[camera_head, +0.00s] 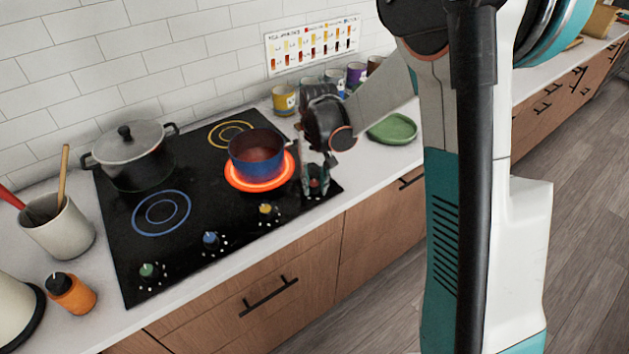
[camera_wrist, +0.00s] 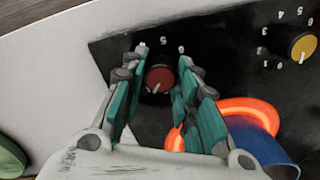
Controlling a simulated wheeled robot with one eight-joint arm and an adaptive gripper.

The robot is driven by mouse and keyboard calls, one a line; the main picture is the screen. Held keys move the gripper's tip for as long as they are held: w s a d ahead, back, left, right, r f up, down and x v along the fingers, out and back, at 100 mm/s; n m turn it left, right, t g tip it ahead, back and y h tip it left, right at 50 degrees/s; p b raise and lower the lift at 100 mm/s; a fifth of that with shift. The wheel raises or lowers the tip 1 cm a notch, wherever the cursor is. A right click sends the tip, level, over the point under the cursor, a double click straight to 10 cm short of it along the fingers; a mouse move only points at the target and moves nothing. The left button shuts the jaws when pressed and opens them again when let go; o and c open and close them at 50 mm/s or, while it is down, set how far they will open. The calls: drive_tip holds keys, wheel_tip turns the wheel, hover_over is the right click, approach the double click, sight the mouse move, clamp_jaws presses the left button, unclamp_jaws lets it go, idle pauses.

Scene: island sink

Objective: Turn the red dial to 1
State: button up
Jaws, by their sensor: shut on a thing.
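The red dial (camera_wrist: 160,79) is on the black cooktop (camera_head: 120,242), at its right front corner. In the wrist view a pale pointer mark shows on its lower left part. Small white digits show above it; those near the fingers are hidden. My gripper (camera_wrist: 162,57) points down over the dial with a teal-padded finger on each side, shut on it. In the head view my gripper (camera_head: 317,172) is at the cooktop's right front corner and covers most of the dial. The burner (camera_head: 258,186) behind it glows orange-red, under a blue pot (camera_head: 256,160).
Yellow (camera_head: 266,208), blue (camera_head: 210,239) and green (camera_head: 148,270) dials line the cooktop's front edge to the left. A lidded grey pot (camera_head: 131,155) stands at the back left. Mugs (camera_head: 285,99) and a green dish (camera_head: 392,129) are behind and right of my gripper.

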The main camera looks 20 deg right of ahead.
sight(316, 183)
idle(0.3)
drive_tip(key=o, duration=1.1)
drive_tip(key=r, duration=1.2)
drive_tip(key=shift+d, duration=0.25)
